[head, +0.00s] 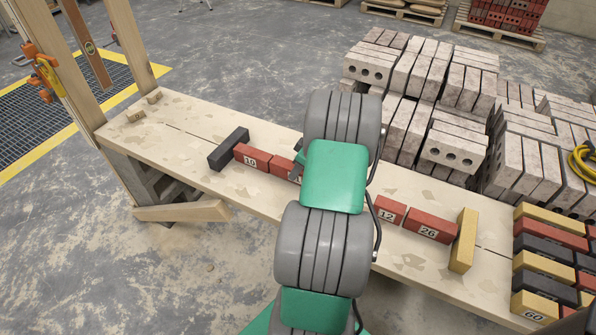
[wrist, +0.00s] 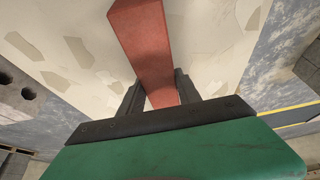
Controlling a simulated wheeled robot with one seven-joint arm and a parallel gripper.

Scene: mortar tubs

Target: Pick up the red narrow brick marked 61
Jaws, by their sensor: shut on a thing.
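In the wrist view my gripper (wrist: 158,88) is shut on a long, narrow red brick (wrist: 145,40), with one dark finger on each side of it. No number shows on the held brick, so I cannot tell whether it is the one marked 61. The pale, stained bench top lies behind it; I cannot tell how far off. In the head view my arm hides most of the gripper and the middle of the brick row. A red brick (head: 282,167) beside my arm is partly hidden, its mark unreadable.
On the bench (head: 190,125) stand a black brick (head: 228,149), red brick 10 (head: 252,157), red brick 12 (head: 389,211), red brick 26 (head: 430,228) and a yellow brick (head: 463,240). Grey blocks (head: 455,150) are piled behind.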

